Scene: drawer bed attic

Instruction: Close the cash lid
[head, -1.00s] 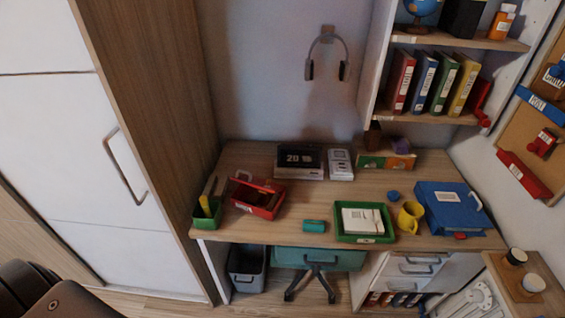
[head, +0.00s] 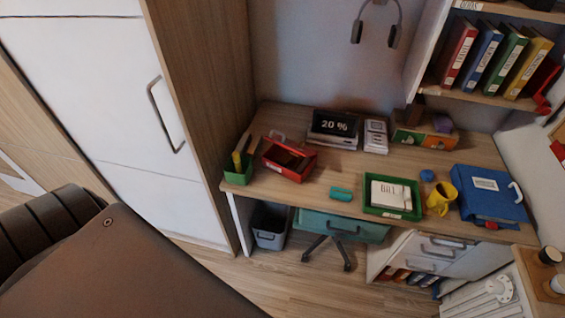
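A red box (head: 275,166) stands on the left part of the wooden desk, by the wardrobe side. Its top looks open, with a dark brown inside, and a small light handle or ring shows at its back left. I cannot tell for sure whether this is the cash box, or make out a separate lid and its angle. Neither of my grippers is in view, and nothing is seen touching the red box.
A green pen holder (head: 238,176) stands left of the red box.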

